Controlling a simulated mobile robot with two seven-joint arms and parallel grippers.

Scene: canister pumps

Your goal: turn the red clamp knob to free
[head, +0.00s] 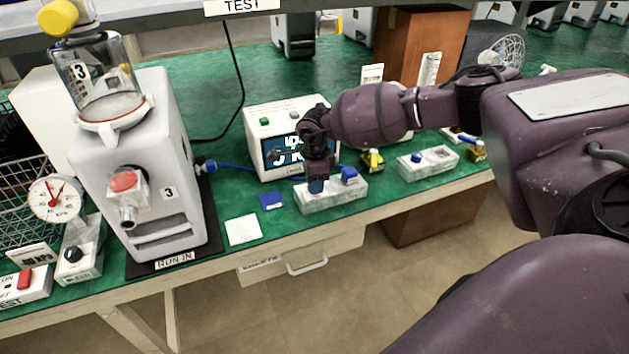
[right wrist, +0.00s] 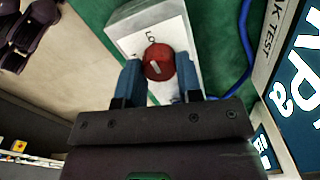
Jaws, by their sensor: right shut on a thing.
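The red clamp knob (right wrist: 159,63) shows in the right wrist view, with a pale pointer mark on its top. It sits on a white block (right wrist: 181,31) with partly hidden black lettering beside the knob. My right gripper (right wrist: 159,78) is shut on the knob, one blue finger on each side. In the head view my right gripper (head: 317,186) points down at the white block (head: 331,196) near the bench's front edge, and it hides the red knob. My left gripper is in neither view.
Behind is a white box with a display (head: 267,123); a blue hose (head: 232,166) runs left. A canister pump (head: 135,160) stands at left. Another white block (head: 427,161) lies to the right.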

